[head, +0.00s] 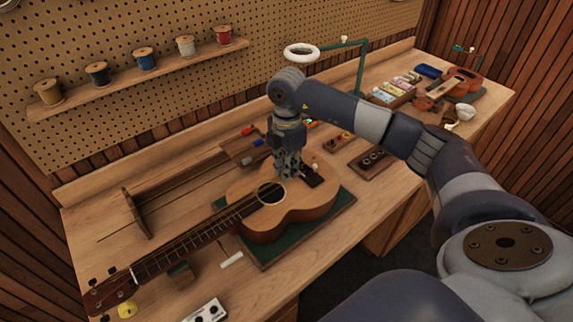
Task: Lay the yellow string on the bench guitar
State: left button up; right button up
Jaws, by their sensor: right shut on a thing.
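The bench guitar (300,208) lies on a dark green mat (262,249) on the workbench, its neck (200,233) running to the lower left. My right gripper (289,172) points down over the guitar's body, between the sound hole and the bridge (317,178). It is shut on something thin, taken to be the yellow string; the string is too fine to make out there. A small yellow piece (127,309) shows beside the headstock; I cannot tell whether it belongs to the string. My left gripper is not in view.
A wooden rack (137,214) with thin strings and coloured pieces stands behind the guitar. A dark tray (371,162), small boxes (394,92), a small ukulele (462,82) and a green lamp (361,68) stand to the right. A shelf (120,81) holds thread spools.

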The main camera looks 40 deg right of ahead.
jog(key=shift+f+b, duration=1.7)
jog(key=shift+f, duration=1.1)
jog(key=o, duration=1.1)
jog(key=shift+r, duration=0.2)
jog(key=shift+r+p, duration=2.45)
jog(key=shift+r, duration=0.95)
jog(key=shift+f, duration=0.1)
